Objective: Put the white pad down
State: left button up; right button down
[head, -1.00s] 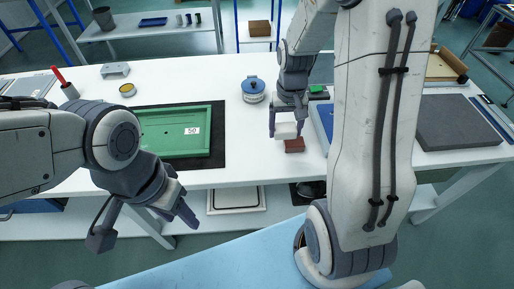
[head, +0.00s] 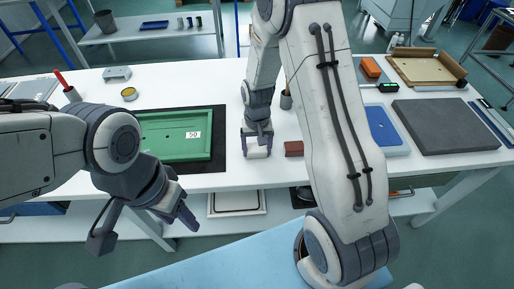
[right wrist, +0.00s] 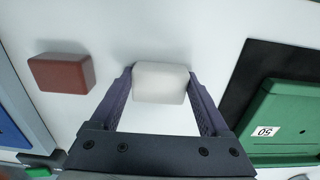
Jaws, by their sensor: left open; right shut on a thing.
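The white pad (head: 257,154) is between the fingers of my right gripper (head: 257,148), over the white table between the green tray and a brown block. In the right wrist view the pad (right wrist: 160,82) sits between the two fingertips (right wrist: 160,88), with bare white table around it. It is at or very near the table surface; I cannot tell whether it touches. My left gripper (head: 145,224) is open and empty, in front of the table's near edge.
The brown block (head: 294,148) lies just right of the pad. The green tray (head: 176,156) marked 50 lies on a black mat (head: 218,160) to the left. A blue tray (head: 385,130) and a dark grey slab (head: 445,125) are farther right.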

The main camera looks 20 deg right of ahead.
aim_at(256, 150)
jog(key=shift+f, duration=0.15)
grip_release()
notch_tip(256, 150, up, 12)
jog(key=r, duration=0.1)
jog(key=s+a+r+n, duration=0.4)
jog(key=s+a+n, duration=0.1)
jog(key=s+a, duration=0.45)
jog(key=s+a+r+n, duration=0.1)
jog(key=s+a+n, duration=0.1)
jog(key=s, duration=0.5)
jog(key=s+a+r+n+y, duration=0.1)
jog(key=s+a+n, duration=0.1)
jog(key=s, duration=0.5)
jog(key=shift+a+n, duration=0.25)
jog(key=shift+n, duration=0.55)
